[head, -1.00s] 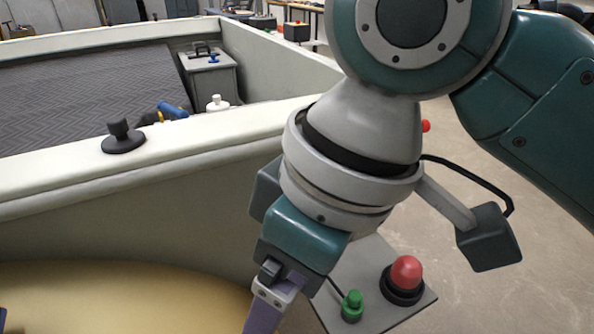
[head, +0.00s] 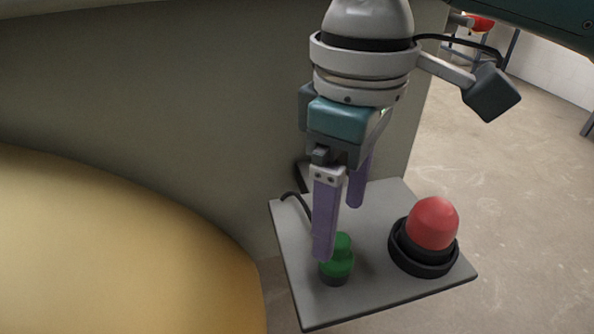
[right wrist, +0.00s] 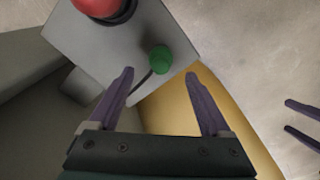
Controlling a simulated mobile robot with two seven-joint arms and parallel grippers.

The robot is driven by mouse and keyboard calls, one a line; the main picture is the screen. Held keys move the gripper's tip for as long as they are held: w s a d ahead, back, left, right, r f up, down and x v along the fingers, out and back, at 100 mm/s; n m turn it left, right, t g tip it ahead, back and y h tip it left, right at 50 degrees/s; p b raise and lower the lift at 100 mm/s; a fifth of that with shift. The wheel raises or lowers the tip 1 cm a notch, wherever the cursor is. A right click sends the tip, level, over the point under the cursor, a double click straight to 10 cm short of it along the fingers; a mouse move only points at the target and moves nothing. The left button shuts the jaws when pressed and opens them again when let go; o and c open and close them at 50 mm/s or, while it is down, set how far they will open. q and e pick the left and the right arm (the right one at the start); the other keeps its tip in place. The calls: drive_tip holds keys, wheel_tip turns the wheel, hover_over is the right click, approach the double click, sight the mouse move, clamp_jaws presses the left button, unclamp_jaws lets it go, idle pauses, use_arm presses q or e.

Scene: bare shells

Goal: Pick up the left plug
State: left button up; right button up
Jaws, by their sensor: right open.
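No part in view is clearly marked as the left plug. A green knob-like piece with a dark base (head: 342,262) stands on a grey plate (head: 375,300). My right gripper (head: 339,231) is open and points down at the green piece. In the head view its near finger covers part of the green piece. In the right wrist view the green piece (right wrist: 159,60) lies just beyond the fingertips, and nothing is between the fingers (right wrist: 160,73). Two purple fingers of my left gripper (right wrist: 297,117) show apart at the right edge there.
A red dome on a black ring (head: 433,225) stands on the plate, right of the green piece. A black cable (head: 293,196) runs at the plate's left side. A tall grey-beige wall (head: 150,100) rises behind. A smooth yellow surface (head: 110,250) fills the lower left. Floor (head: 520,200) is clear at right.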

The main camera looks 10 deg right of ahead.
sight(340, 239)
wheel_tip(340, 239, down, 5)
drive_tip(key=shift+s+f+b, duration=0.1)
drive_tip(key=shift+b, duration=0.5)
clamp_jaws()
